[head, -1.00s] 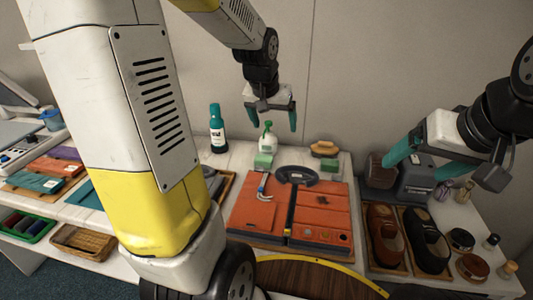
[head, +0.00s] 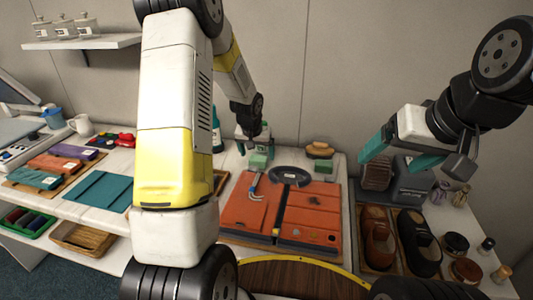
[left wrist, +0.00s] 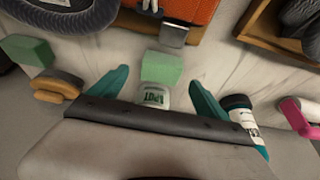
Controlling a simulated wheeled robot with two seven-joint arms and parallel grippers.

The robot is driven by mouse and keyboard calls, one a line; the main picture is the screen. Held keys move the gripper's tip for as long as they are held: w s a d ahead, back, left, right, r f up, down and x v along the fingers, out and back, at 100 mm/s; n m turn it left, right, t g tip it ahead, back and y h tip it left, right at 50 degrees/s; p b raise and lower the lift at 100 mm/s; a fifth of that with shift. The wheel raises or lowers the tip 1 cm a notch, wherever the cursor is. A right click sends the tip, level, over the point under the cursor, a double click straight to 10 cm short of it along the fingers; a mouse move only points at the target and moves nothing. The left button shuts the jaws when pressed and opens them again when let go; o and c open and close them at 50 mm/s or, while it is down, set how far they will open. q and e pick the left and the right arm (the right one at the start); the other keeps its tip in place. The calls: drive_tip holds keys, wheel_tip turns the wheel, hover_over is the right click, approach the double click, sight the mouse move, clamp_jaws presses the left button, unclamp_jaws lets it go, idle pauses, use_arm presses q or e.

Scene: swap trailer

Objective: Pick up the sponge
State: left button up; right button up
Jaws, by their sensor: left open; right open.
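A green sponge (head: 258,161) lies on the white bench behind the orange leather panels; it also shows in the left wrist view (left wrist: 163,68). A second green sponge (head: 323,166) lies further right, in front of a brush, and shows at the left of the left wrist view (left wrist: 27,50). My left gripper (head: 253,146) is open above and behind the first sponge, near a spray bottle (left wrist: 155,97). In the left wrist view the sponge appears between its teal fingers (left wrist: 160,78), with no grip on it. My right gripper (head: 388,166) is open and empty, over the right side.
A dark bottle (head: 216,135) stands left of the left gripper, partly hidden by my arm. A wooden brush (head: 320,149) stands behind the second sponge. Orange panels (head: 312,212) fill the bench front. Shoes (head: 426,240) and a grey box (head: 408,180) are at right.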

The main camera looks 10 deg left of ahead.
use_arm(q)
drive_tip(key=shift+x, duration=1.35)
drive_tip(key=shift+s, duration=0.1)
drive_tip(key=c, duration=1.4)
drive_tip(key=shift+r, duration=0.15)
